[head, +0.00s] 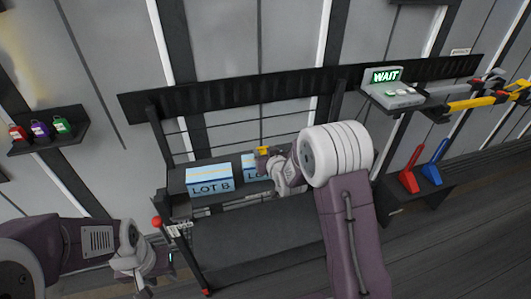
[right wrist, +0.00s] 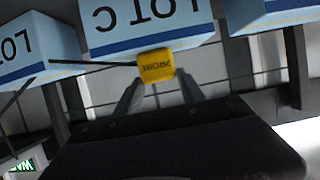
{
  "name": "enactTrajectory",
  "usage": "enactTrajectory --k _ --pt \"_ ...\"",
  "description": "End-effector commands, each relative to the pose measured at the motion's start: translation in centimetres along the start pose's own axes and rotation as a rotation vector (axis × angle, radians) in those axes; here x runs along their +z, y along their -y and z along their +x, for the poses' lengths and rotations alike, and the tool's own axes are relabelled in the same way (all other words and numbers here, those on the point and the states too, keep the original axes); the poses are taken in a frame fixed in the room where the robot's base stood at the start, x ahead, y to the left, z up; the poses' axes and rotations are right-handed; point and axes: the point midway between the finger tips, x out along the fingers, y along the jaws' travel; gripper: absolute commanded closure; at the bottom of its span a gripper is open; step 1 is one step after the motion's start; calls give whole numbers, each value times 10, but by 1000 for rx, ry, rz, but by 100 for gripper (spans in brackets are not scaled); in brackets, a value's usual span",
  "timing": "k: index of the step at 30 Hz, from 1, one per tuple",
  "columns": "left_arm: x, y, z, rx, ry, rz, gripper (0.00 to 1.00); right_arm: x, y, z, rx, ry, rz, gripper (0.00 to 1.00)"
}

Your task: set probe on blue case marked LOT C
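The yellow probe (right wrist: 157,66) sits between the fingertips of my right gripper (right wrist: 158,82), which look closed on its sides. The blue case marked LOT C (right wrist: 150,25) appears upside down in the right wrist view. The probe overlaps the dark stripe along that case's edge; whether it touches the case I cannot tell. In the head view the probe (head: 263,150) is at the tip of my right gripper (head: 262,160), which partly hides a blue case (head: 249,172) behind it. My left gripper (head: 167,259) is low at the left, its fingers unclear.
The LOT B case (head: 209,186) stands left of the partly hidden case on the rack shelf. Another blue case (right wrist: 35,50) shows at left in the wrist view. A WAIT panel (head: 392,95), red and blue tools (head: 432,172) and a shelf of padlocks (head: 48,142) are around.

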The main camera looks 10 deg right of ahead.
Motion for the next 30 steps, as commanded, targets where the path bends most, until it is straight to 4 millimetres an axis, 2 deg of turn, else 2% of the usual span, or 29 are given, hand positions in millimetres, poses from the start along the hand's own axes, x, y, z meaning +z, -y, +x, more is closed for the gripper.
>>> enactTrajectory --k 1,2,14,17,24,27,30 --pt "0 0 0 0 0 0 64 0 0 0 0 0 0 38" --pt "0 0 0 0 0 0 64 0 0 0 0 0 0 33" --pt "-1 0 -5 0 0 0 64 -5 0 -6 0 0 0 33" --pt "-1 0 -6 0 0 0 64 -5 0 -25 0 0 0 33" --pt "-1 0 -10 0 0 0 64 -5 0 -94 0 -1 0 33" --pt "2 0 18 0 0 0 64 1 0 -100 0 -8 0 33" --pt "3 1 28 0 1 0 64 -1 0 -109 0 -7 0 33"
